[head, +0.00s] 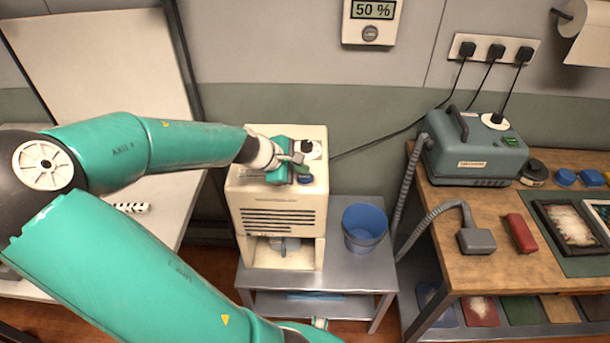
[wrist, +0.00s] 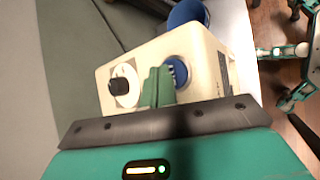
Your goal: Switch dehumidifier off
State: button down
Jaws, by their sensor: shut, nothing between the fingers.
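The cream dehumidifier (head: 283,222) stands on a grey metal stand, with a vent grille and an open bay in its front. Its top carries a round white dial with a black knob (wrist: 119,86) and a blue round button (wrist: 174,70). The dial also shows in the head view (head: 309,149). My gripper (head: 300,170) is over the top of the dehumidifier. In the wrist view my gripper's green fingers (wrist: 158,86) are together and empty, between the dial and the blue button. They partly cover the button, and whether they touch it I cannot tell.
A blue bucket (head: 364,228) stands on the metal stand (head: 343,278), right of the dehumidifier. A wall display (head: 372,14) reads 50 %. A wooden workbench (head: 455,200) at the right holds a teal machine (head: 474,150) with a hose. A cable runs along the wall behind.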

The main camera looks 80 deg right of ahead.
aim_at(300, 178)
jog(key=shift+f, duration=0.35)
jog(key=shift+r, duration=0.45)
jog(key=shift+w+r, duration=0.1)
jog(key=shift+r, duration=2.9)
